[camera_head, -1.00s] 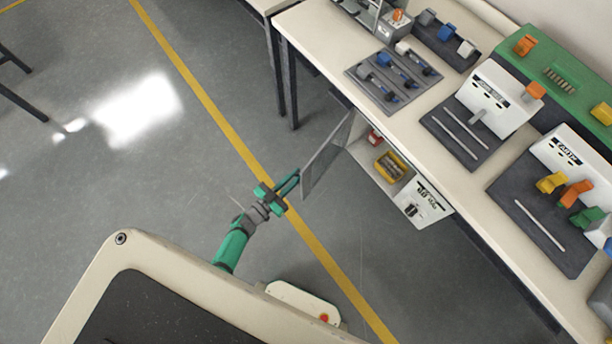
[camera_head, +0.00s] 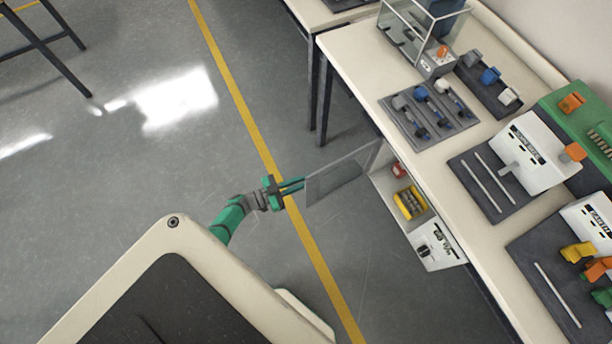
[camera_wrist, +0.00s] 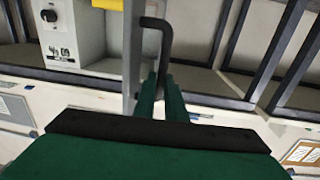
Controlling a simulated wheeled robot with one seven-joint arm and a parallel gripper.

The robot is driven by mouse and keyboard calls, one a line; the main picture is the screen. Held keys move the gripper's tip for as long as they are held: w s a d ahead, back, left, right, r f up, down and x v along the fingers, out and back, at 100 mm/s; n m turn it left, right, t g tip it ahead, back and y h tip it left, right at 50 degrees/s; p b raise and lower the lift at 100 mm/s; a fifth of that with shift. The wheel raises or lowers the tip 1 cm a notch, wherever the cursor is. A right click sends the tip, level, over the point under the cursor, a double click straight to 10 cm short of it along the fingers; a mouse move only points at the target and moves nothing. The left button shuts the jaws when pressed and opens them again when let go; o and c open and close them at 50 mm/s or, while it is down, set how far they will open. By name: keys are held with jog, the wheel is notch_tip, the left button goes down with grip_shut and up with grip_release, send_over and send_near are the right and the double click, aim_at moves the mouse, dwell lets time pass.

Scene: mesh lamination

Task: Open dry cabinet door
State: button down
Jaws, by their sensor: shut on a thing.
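The dry cabinet (camera_head: 436,246) sits under the bench, with red and yellow things visible inside its open front. Its glass door (camera_head: 342,172) stands swung out from the cabinet toward the left. My gripper (camera_head: 298,186) is at the door's outer edge. In the wrist view, my gripper's green fingers (camera_wrist: 163,98) are shut on the dark bar handle (camera_wrist: 157,24) of the door. The door shows edge-on there as a narrow grey strip (camera_wrist: 131,50). The exact contact of the fingers on the bar is partly hidden.
The white bench (camera_head: 437,166) runs along the right, carrying a tool mat (camera_head: 407,118), a glass case (camera_head: 400,32) and several white devices. Dark bench legs (camera_head: 322,95) stand behind the door.

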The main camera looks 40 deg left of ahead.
jog(key=shift+w+d+r, duration=0.1)
jog(key=shift+w+r, duration=0.05)
jog(key=c, duration=1.8)
grip_release()
jog(key=v, duration=1.1)
